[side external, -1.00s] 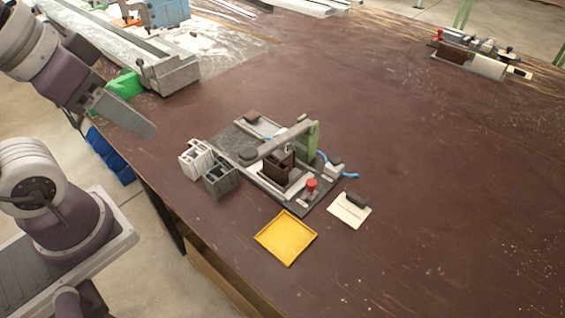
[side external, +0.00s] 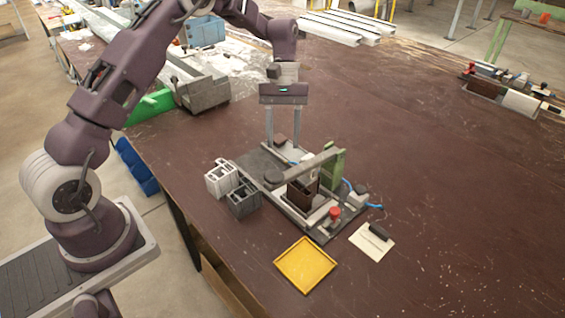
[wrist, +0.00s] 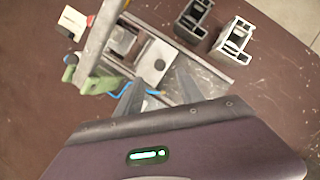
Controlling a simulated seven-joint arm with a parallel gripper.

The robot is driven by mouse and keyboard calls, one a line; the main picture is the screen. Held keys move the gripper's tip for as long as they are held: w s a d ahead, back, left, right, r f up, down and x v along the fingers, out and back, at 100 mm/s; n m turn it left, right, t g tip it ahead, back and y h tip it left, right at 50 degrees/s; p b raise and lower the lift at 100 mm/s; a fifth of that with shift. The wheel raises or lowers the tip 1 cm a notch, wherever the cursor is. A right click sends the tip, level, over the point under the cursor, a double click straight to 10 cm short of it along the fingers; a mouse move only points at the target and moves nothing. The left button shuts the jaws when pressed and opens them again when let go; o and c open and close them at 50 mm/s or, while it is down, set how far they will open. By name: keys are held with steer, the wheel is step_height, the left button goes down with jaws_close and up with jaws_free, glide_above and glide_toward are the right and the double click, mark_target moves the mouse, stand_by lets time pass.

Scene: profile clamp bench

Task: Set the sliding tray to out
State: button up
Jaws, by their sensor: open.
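The clamp fixture stands on a dark base plate (side external: 258,163) on the brown bench. A dark brown open box (side external: 300,194) sits in its middle, under a grey clamp bar (side external: 312,166) on a green post (side external: 334,168). Pale metal parts run beside and below the box; I cannot tell for sure which is the sliding tray. A pale plate with a dark round spot (wrist: 152,60) shows in the wrist view. My gripper (side external: 285,147) is open, pointing down at the fixture's back end, near a small brown block (side external: 281,139). Contact is unclear.
Two profile blocks, one pale (side external: 220,181) and one dark (side external: 243,200), stand left of the fixture. A red knob (side external: 334,213) and blue hose (side external: 374,206) are at its right. A yellow tray (side external: 304,264) and a pale card (side external: 370,243) lie in front.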

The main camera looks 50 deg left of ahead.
mark_target(282, 170)
steer(key=x, duration=0.6)
steer(key=shift+s+d+f, duration=0.15)
steer(key=shift+f, duration=0.25)
jaws_close()
stand_by(0.9)
